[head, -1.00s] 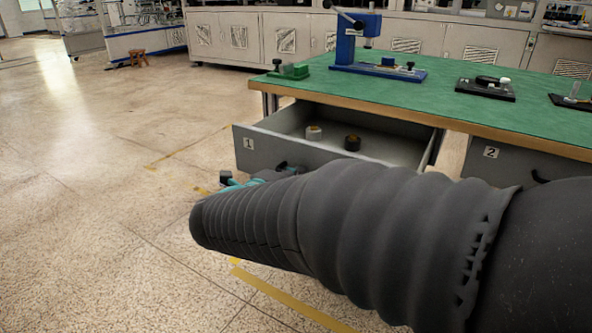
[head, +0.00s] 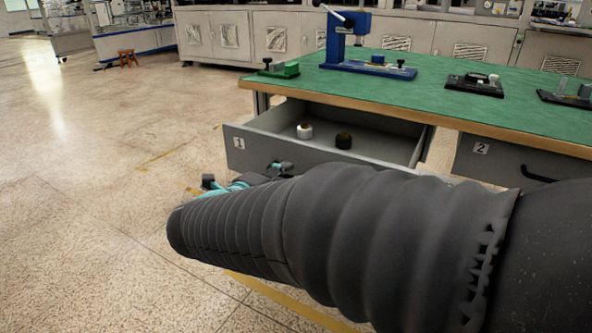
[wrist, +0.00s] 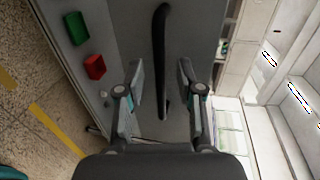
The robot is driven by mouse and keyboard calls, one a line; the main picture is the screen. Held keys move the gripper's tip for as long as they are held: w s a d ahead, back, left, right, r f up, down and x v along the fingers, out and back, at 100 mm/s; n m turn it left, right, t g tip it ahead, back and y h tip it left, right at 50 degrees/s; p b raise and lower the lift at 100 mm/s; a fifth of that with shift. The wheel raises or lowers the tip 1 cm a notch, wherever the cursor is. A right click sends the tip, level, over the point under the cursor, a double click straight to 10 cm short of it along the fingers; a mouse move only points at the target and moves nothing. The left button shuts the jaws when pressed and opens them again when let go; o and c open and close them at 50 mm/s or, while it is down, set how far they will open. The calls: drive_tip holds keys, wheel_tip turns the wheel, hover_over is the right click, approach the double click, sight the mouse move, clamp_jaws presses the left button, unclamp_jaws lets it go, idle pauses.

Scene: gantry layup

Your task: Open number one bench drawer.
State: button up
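The number one bench drawer (head: 232,155) is pulled out from under the green-topped bench. Its front carries a "1" label (head: 239,143). A white-and-dark round piece (head: 305,131) and a black round piece (head: 343,141) stand inside it. My gripper is mostly hidden behind my dark arm in the head view, in front of the drawer face. In the wrist view my gripper (wrist: 161,73) is open. Its fingers show on either side of a long black bar handle (wrist: 160,45) on a grey front, with gaps on both sides. I see no contact.
The green bench top (head: 440,110) holds a blue press (head: 345,55) and small fixtures. A second drawer, number two (head: 500,165), is shut to the right. Green (wrist: 76,28) and red (wrist: 95,67) blocks show in the wrist view.

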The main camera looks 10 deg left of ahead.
drive_tip(key=v, duration=1)
drive_tip(key=shift+w, duration=0.1)
